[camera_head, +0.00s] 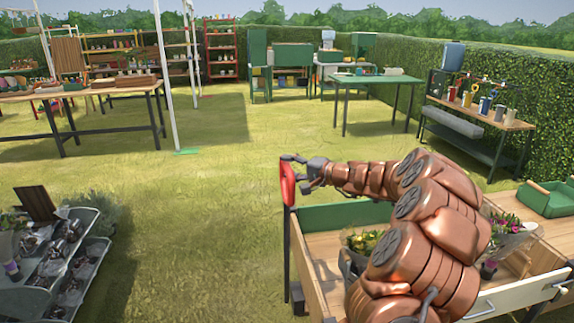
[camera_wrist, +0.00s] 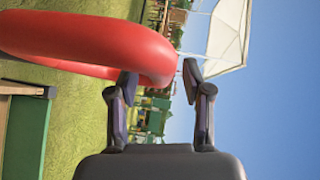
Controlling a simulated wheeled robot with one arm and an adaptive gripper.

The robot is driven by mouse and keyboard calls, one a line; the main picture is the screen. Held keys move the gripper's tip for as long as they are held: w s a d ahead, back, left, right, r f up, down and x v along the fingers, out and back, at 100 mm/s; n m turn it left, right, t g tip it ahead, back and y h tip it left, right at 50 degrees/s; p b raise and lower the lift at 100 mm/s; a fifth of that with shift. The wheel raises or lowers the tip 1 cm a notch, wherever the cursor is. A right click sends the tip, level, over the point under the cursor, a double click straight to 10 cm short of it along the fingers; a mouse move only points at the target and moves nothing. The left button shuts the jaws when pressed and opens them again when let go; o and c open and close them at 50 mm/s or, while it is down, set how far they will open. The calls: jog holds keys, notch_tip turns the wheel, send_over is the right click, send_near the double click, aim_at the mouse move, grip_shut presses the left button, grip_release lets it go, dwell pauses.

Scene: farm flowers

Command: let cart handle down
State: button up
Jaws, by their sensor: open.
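The cart handle is a red rounded loop (camera_head: 287,186) on top of a dark upright post (camera_head: 287,245) at the cart's left side. The wooden cart (camera_head: 318,262) with a green back panel stands at the lower right. My gripper (camera_head: 290,160) is at the top of the red handle, open. In the wrist view the red handle (camera_wrist: 95,40) runs in from the left, and its rounded end lies at the gap between my open fingertips (camera_wrist: 158,78). I cannot tell whether either finger touches it. My arm hides part of the cart.
Potted yellow flowers (camera_head: 363,242) and wrapped pink flowers (camera_head: 505,225) are in the cart. A grey tiered rack (camera_head: 55,262) stands at lower left. Open grass (camera_head: 200,220) lies between. A green table (camera_head: 370,80) and a workbench (camera_head: 480,118) stand behind.

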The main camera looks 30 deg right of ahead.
jog(key=shift+w+a, duration=0.25)
jog(key=shift+w, duration=0.3)
grip_shut()
dwell(0.4)
